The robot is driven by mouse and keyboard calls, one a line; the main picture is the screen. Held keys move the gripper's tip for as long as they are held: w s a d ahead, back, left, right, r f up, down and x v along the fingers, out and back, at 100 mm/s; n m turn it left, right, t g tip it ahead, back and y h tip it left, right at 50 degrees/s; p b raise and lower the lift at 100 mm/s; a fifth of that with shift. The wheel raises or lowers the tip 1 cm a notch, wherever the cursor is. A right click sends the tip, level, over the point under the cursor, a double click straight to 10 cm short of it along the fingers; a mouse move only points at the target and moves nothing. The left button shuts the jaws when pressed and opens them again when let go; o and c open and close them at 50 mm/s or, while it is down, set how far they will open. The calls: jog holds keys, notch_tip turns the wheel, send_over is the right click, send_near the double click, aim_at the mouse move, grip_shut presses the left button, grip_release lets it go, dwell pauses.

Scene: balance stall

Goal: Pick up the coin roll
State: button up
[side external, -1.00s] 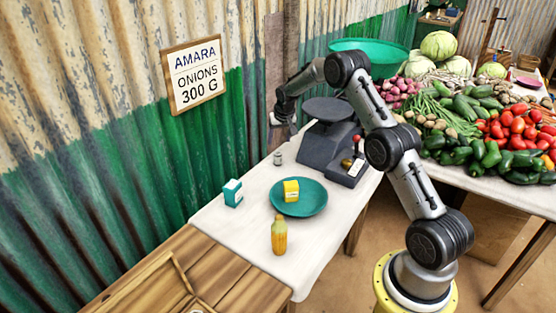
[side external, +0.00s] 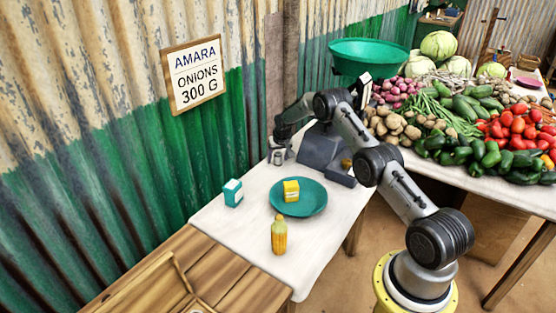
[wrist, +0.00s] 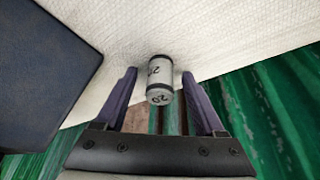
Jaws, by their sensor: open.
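The coin roll (wrist: 160,78) is a small grey-white cylinder with dark bands at its ends and the number 20 on it. In the wrist view it stands on the white cloth, between the line of my two open fingers and a little beyond their tips. In the side view the coin roll (side external: 278,158) is at the far end of the cloth, close below my gripper (side external: 277,147). My gripper also shows in the wrist view (wrist: 158,82), open with nothing between its fingers that it grips.
A dark scale (side external: 320,148) stands close beside the coin roll. A teal plate (side external: 312,208) holds a yellow box (side external: 291,190). A teal-and-white box (side external: 232,193) and a yellow bottle (side external: 279,235) stand nearby on the cloth (side external: 250,222). The corrugated wall (side external: 150,150) is close behind.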

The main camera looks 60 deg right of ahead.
jog(key=shift+f, duration=0.15)
grip_shut()
jog(key=shift+w+d, duration=0.1)
dwell(0.5)
